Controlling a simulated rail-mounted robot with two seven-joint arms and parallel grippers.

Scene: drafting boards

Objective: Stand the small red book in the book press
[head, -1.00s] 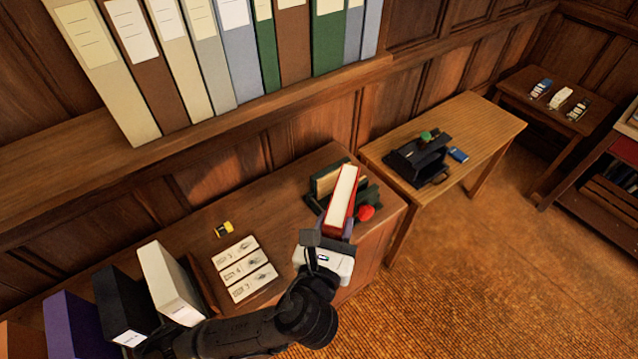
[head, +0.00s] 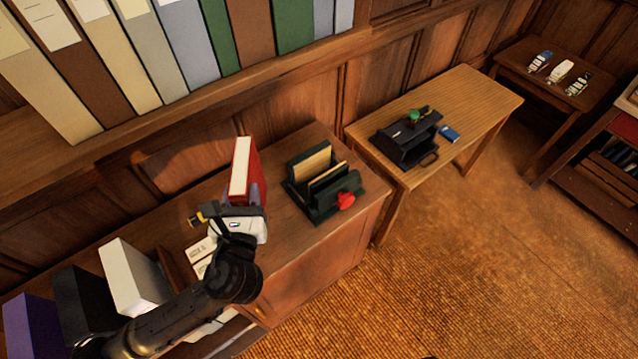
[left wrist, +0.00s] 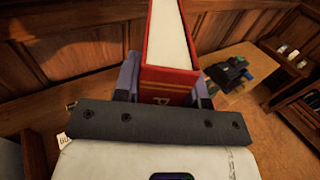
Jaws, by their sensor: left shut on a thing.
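The small red book (head: 243,168) is held upright in my left gripper (head: 240,196), its pale page edges facing up. In the left wrist view the red book (left wrist: 168,85) stands between the two fingers of the left gripper (left wrist: 164,88), which are shut on its sides. The book press (head: 322,186) is dark green with pale wooden boards and a red knob (head: 346,201) at its front. It stands to the right of the book and gripper, apart from them, with a gap between its boards.
Standing white (head: 133,277), black and purple volumes line the left of the desk (head: 290,245). Labelled cards (head: 200,252) lie partly hidden behind my arm.

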